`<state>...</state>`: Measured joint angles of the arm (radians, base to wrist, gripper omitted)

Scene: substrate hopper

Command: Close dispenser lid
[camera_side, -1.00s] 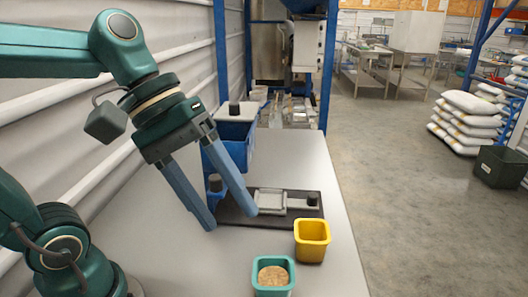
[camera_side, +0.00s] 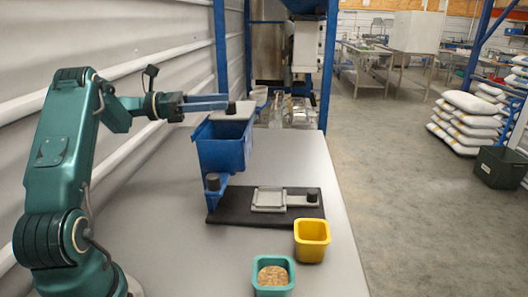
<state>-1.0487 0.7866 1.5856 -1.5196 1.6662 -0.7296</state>
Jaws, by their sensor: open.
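The dispenser is a blue hopper (camera_side: 222,152) standing on a dark base plate (camera_side: 230,216). Its pale grey lid (camera_side: 243,113) sits at the top toward the back, with a dark knob (camera_side: 231,108) on it. The front part of the hopper top looks uncovered. My gripper (camera_side: 227,102) is open and lies level at lid height, its fingers pointing right. The fingertips are right at the knob; I cannot tell whether the knob is between them or touched.
A grey sliding plate (camera_side: 268,199) with a dark knob (camera_side: 312,196) lies on the base. A yellow cup (camera_side: 312,240) and a teal cup (camera_side: 273,277) holding brown grains stand in front on the table (camera_side: 180,245). A blue post (camera_side: 219,50) rises behind the hopper.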

